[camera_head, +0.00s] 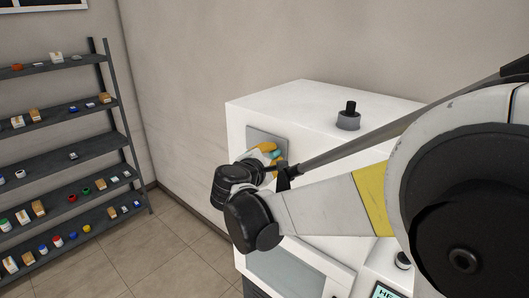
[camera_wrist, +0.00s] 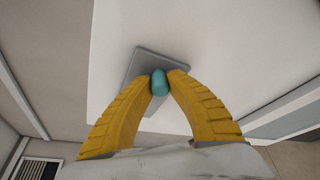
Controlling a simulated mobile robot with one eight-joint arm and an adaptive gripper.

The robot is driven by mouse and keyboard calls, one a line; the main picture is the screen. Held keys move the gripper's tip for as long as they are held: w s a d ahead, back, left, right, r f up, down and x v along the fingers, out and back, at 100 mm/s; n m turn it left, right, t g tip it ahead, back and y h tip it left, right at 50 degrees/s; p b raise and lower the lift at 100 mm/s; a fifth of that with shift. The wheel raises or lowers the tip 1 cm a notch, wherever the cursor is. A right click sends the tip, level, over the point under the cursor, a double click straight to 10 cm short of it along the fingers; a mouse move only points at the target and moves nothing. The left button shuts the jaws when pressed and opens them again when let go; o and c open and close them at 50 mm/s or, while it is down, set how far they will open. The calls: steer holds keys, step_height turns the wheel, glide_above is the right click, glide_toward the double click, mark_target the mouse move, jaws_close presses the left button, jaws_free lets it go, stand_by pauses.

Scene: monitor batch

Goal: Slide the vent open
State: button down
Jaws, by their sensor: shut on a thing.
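The vent is a grey square plate (camera_head: 262,143) on the upper front of a white cabinet. It also shows in the wrist view (camera_wrist: 150,62), with a teal rounded knob (camera_wrist: 159,83) standing out from it. My gripper (camera_wrist: 159,82) has yellow ribbed fingers, and its tips are shut on the teal knob, one on each side. In the head view my gripper (camera_head: 272,153) is at the plate, partly hidden by my own arm. Part of the plate is hidden behind the fingers. I cannot tell how far the vent is open.
The white cabinet (camera_head: 290,100) carries a black-and-grey knob (camera_head: 348,117) on top. A glass-like panel (camera_head: 285,272) and a small screen (camera_head: 384,292) are lower on its front. A dark shelf rack (camera_head: 70,145) with several small items stands at the left. Tiled floor (camera_head: 175,245) between them is clear.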

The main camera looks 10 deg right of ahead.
steer(key=s+d, duration=0.7)
steer(key=s, duration=0.2)
steer(key=shift+s, duration=0.35)
steer(key=c, duration=1.3)
jaws_free()
steer(key=shift+w+d, duration=0.1)
steer(key=v, duration=1.2)
steer(key=shift+f, duration=0.1)
